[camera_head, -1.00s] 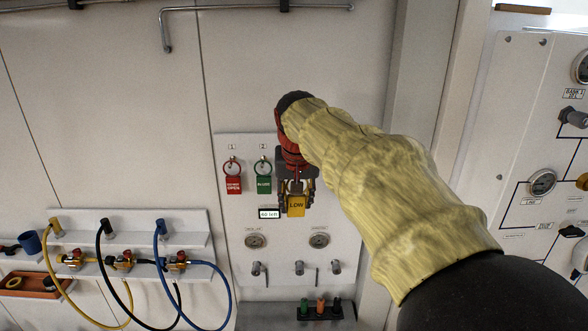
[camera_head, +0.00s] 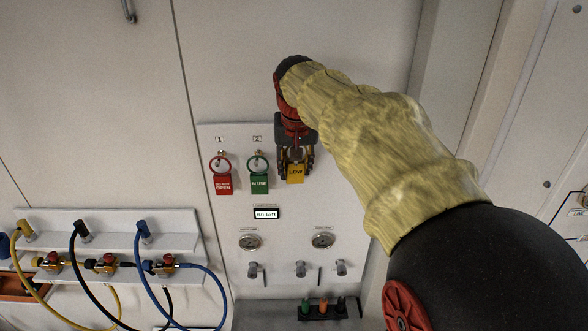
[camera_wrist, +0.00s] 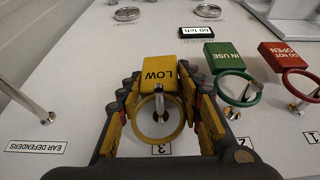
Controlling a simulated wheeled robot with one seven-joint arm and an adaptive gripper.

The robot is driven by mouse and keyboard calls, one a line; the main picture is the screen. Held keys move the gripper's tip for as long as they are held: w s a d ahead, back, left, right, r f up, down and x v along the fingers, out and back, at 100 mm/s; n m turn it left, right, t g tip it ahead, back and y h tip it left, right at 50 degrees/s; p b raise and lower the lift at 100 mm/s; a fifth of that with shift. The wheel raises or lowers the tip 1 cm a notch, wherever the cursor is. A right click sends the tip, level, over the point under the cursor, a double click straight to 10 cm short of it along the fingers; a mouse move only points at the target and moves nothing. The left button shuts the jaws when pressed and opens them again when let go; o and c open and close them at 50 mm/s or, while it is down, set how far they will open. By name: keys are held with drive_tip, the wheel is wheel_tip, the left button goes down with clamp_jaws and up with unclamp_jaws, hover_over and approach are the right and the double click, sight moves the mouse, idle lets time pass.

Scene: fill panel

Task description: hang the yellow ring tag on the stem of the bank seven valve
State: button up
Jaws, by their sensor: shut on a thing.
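The yellow ring tag (camera_wrist: 160,76), marked LOW, is between the fingers of my gripper (camera_wrist: 164,112) in the wrist view, its ring facing the camera. The metal peg (camera_wrist: 160,104) above the label 3 shows inside the ring's opening; whether the ring rests on it I cannot tell. In the head view the tag (camera_head: 295,173) hangs below my gripper (camera_head: 295,158), in front of the tag board (camera_head: 215,135) and right of the green tag. My gripper is shut on the tag. The bank seven valve cannot be made out in either view.
The red DO NOT OPEN tag (camera_head: 223,184) and green IN USE tag (camera_head: 259,183) hang close to the left. A small display (camera_head: 266,213) and gauges (camera_head: 250,241) are below. Hoses on a shelf (camera_head: 100,235) stand left. Another panel (camera_head: 575,225) edges in at right.

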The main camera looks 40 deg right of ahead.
sight(295, 170)
drive_tip(key=shift+w+d+f+b, duration=0.4)
drive_tip(key=shift+w+f+b, duration=0.15)
drive_tip(key=shift+f+b, duration=0.2)
drive_tip(key=shift+s+a+f+b, duration=0.3)
drive_tip(key=shift+s+f+b, duration=0.1)
drive_tip(key=shift+s, duration=0.2)
drive_tip(key=shift+f, duration=0.3)
drive_tip(key=shift+w+d+f, duration=0.15)
drive_tip(key=shift+w, duration=0.3)
drive_tip(key=shift+s, duration=0.3)
drive_tip(key=shift+w+f+b, duration=0.2)
drive_tip(key=shift+f+b, duration=0.05)
drive_tip(key=shift+b, duration=0.1)
drive_tip(key=o, duration=1.1)
drive_tip(key=shift+r, duration=0.1)
drive_tip(key=shift+s, duration=0.1)
